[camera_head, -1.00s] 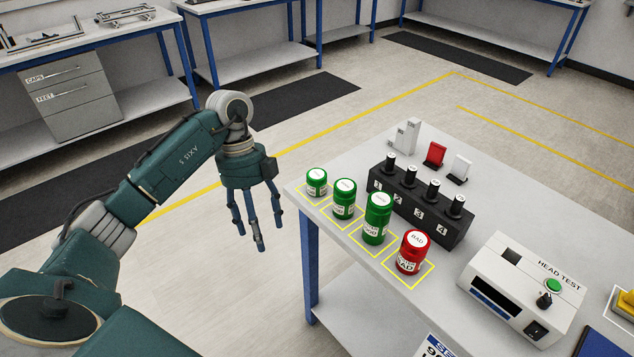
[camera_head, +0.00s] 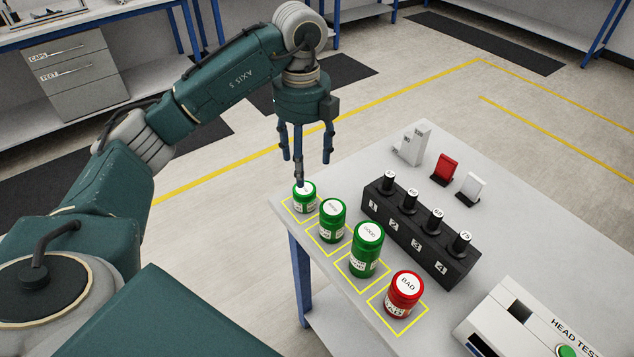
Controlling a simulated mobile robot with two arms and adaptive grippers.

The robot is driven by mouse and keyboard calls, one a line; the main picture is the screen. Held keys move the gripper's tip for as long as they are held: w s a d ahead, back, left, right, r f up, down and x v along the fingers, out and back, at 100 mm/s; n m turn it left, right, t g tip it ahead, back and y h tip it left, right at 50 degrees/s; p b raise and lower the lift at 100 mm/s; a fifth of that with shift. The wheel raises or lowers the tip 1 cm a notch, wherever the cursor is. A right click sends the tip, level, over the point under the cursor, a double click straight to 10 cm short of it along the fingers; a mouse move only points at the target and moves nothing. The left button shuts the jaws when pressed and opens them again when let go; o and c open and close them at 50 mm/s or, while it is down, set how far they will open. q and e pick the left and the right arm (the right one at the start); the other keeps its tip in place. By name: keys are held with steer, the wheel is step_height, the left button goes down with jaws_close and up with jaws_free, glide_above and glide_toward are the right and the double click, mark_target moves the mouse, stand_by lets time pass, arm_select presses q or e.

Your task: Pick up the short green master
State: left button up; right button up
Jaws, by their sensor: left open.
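The short green master (camera_head: 304,199) is the shortest of the green jars. It stands upright in a yellow-outlined square at the left corner of the white table. My left gripper (camera_head: 304,165) is above it with its fingers spread and pointing down. One finger crosses in front of the jar's white lid, and I cannot tell whether it touches. A medium green jar (camera_head: 333,223) and a tall green jar (camera_head: 366,254) stand in a row beside it, then a red jar marked BAD (camera_head: 404,297). My right gripper is out of view.
A black block with numbered pegs (camera_head: 415,235) stands behind the jars. Red (camera_head: 445,169) and white (camera_head: 471,189) pieces and a grey stepped block (camera_head: 412,144) are farther back. Table (camera_head: 340,175) is bare left of the block.

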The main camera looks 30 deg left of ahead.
mark_target(305, 189)
arm_select(q)
step_height(305, 189, down, 2)
steer(key=shift+s+f, duration=0.1)
steer(key=shift+f, duration=0.05)
steer(key=shift+s+f+p, duration=0.25)
steer(key=shift+f+p, duration=0.1)
steer(key=shift+f, duration=0.9)
steer(key=shift+w+f, duration=0.1)
steer(key=shift+f, duration=0.2)
steer(key=f, duration=0.1)
steer(key=f+p, duration=0.1)
steer(key=w+f+p, duration=0.1)
steer(key=shift+a+f, duration=0.25)
steer(key=shift+f, duration=0.7)
steer(key=shift+c, duration=1.3)
steer(key=c, duration=1.2)
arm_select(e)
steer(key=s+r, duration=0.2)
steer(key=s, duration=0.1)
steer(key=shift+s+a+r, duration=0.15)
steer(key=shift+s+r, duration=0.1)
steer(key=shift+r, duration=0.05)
